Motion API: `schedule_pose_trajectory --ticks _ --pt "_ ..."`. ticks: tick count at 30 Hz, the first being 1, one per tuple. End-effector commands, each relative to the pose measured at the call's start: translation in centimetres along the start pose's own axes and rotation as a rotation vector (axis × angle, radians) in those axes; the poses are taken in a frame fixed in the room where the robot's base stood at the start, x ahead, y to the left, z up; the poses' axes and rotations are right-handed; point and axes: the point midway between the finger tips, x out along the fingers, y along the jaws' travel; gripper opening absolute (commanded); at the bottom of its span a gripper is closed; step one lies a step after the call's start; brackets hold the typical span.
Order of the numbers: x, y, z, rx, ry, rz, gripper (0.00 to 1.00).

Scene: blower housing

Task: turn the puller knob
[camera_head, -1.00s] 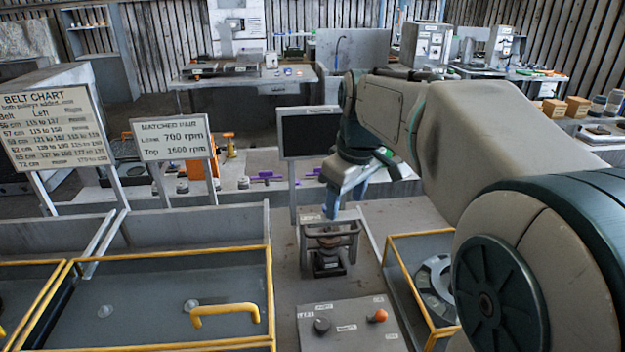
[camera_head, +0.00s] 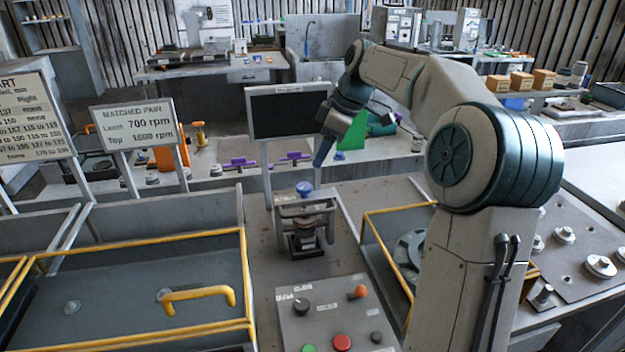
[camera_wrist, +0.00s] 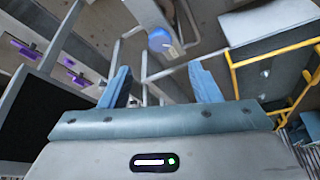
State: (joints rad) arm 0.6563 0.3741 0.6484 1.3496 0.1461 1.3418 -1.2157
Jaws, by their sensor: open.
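A blue knob (camera_head: 304,188), which I take to be the puller knob, sits on top of a small grey metal frame (camera_head: 318,210) on the bench. A dark block stands inside the frame. My gripper (camera_head: 322,158) is above and slightly right of the knob, pointing down and apart from it. In the wrist view the blue knob (camera_wrist: 160,40) shows beyond the fingertips. My gripper (camera_wrist: 160,82) is open there, with two blue fingers spread and nothing between them.
A dark screen (camera_head: 289,114) stands just behind the frame. A control panel (camera_head: 325,325) with knobs and buttons lies in front. Yellow-railed bays (camera_head: 140,238) flank it, the left one with a yellow handle (camera_head: 199,297).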

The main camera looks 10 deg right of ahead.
Motion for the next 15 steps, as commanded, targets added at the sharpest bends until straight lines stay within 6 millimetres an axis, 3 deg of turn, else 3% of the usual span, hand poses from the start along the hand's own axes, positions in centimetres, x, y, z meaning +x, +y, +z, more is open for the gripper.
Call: schedule_pose_trajectory --ticks 9,15 --pt "6.6 -0.1 0.0 0.001 -0.001 -0.004 0.57" --pt "9.0 0.0 0.0 0.001 -0.001 -0.002 0.57"
